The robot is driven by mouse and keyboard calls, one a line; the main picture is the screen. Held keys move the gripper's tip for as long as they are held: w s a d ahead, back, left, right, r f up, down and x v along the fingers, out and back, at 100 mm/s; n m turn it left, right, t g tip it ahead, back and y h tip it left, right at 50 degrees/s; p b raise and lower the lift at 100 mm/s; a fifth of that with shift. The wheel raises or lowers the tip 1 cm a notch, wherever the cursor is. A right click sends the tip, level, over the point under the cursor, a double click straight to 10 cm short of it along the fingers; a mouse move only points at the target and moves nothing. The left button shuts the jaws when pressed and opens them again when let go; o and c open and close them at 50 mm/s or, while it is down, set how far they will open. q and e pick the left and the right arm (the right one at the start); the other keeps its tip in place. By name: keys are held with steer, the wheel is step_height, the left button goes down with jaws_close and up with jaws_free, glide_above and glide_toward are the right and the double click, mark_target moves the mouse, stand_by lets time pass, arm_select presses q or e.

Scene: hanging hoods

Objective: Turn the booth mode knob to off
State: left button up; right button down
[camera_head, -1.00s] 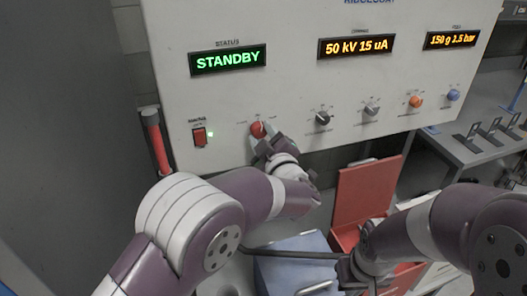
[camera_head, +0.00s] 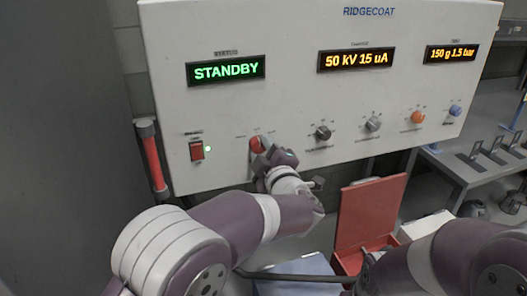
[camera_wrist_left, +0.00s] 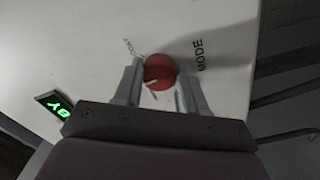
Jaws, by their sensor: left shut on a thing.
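The red mode knob (camera_head: 256,144) is on the lower left of the white control panel (camera_head: 300,100). It also shows in the left wrist view (camera_wrist_left: 159,72), with the word MODE printed beside it. My left gripper (camera_head: 262,152) is at the knob, its two fingers on either side of it and shut on it; the left wrist view shows the fingers (camera_wrist_left: 157,82). The fingers hide part of the knob's face and labels, so I cannot read its setting. The status display (camera_head: 226,71) reads STANDBY in green. My right gripper is hidden behind the right arm.
Black (camera_head: 323,132), grey (camera_head: 373,124), orange (camera_head: 417,117) and blue (camera_head: 455,110) knobs line the panel to the right. An open red box (camera_head: 368,215) stands below.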

arm_select(q)
steer(key=o, duration=0.8)
steer(key=shift+o, duration=1.3)
steer(key=shift+s+a, duration=0.1)
steer(key=shift+s, duration=0.15)
steer(key=shift+s, duration=0.25)
steer(key=b+v, duration=0.3)
steer(key=v, duration=0.9)
steer(key=shift+s+r, duration=0.1)
